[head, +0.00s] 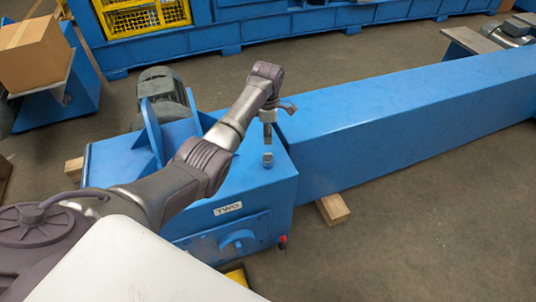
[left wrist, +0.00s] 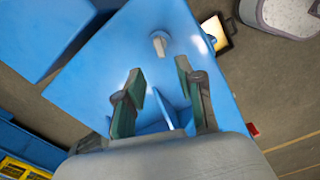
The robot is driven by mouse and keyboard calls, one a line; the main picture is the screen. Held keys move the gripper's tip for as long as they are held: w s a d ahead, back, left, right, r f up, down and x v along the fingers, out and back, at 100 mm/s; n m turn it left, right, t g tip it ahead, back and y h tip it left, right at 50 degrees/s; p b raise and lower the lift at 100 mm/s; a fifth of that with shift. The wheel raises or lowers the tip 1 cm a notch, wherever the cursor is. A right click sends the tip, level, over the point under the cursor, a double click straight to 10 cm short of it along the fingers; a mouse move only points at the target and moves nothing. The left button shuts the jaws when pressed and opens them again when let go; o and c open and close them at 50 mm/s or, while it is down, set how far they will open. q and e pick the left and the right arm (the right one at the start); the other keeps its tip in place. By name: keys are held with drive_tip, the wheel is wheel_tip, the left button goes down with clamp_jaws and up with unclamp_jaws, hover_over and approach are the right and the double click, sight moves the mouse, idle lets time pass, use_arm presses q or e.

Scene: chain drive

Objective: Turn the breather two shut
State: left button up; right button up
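The blue housing marked TWO (head: 228,208) stands in front of me. The breather (head: 267,159), a small grey fitting, stands on its top near the right side. It also shows as a pale stub in the left wrist view (left wrist: 160,43), beyond my fingertips. My left gripper (head: 268,136) points down just above the breather, apart from it. In the left wrist view the two fingers (left wrist: 160,70) are spread with an empty gap between them. Whether the breather is open or shut cannot be told. My right gripper is not in view.
A dark motor (head: 163,84) and blue upright plates stand on the housing behind my arm. A long blue guard (head: 400,110) runs off to the right. A wooden block (head: 332,208) lies below.

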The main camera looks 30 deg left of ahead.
sight(268, 154)
use_arm(q)
wheel_tip(268, 154, down, 11)
drive_tip(key=b, duration=0.3)
drive_tip(key=shift+r, duration=0.1)
drive_tip(key=c, duration=0.7)
clamp_jaws()
